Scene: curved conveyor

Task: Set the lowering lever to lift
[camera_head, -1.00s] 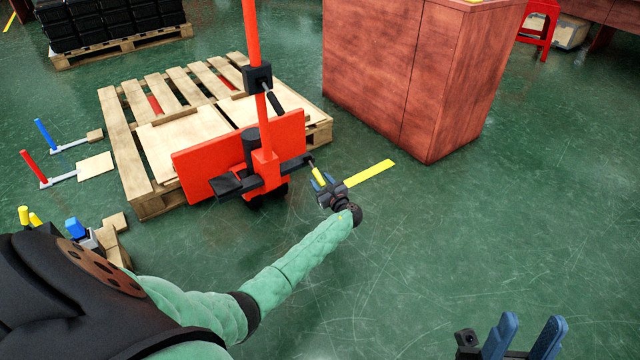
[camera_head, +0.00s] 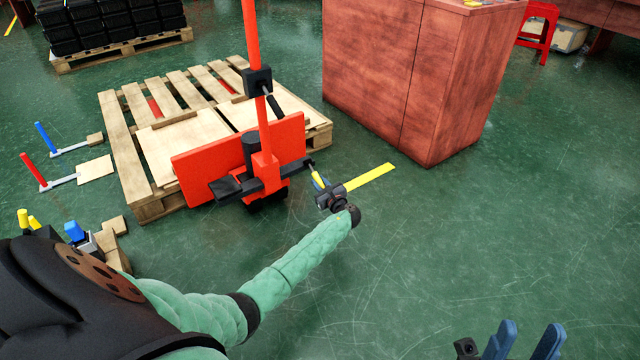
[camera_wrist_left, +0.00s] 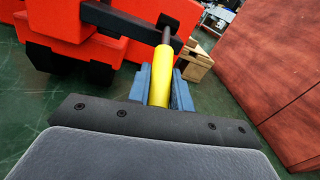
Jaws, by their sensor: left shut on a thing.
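The red pallet jack (camera_head: 205,163) stands with its forks in a wooden pallet. A small yellow lever (camera_head: 316,177) sticks out at the right end of its black crossbar (camera_head: 296,167). In the left wrist view the yellow lever (camera_wrist_left: 161,82) has a dark rod running up to the black crossbar (camera_wrist_left: 125,22). My left gripper (camera_head: 322,184) is at the lever, and its blue fingers (camera_wrist_left: 160,88) are shut on the yellow part from both sides. My right gripper (camera_head: 525,340) is at the bottom right, open and empty, far from the jack.
The wooden pallet (camera_head: 150,203) lies behind the jack. A reddish wooden cabinet (camera_head: 400,80) stands to the right. A yellow floor strip (camera_head: 370,174) lies by the left gripper. Open green floor (camera_head: 450,230) fills the right and front.

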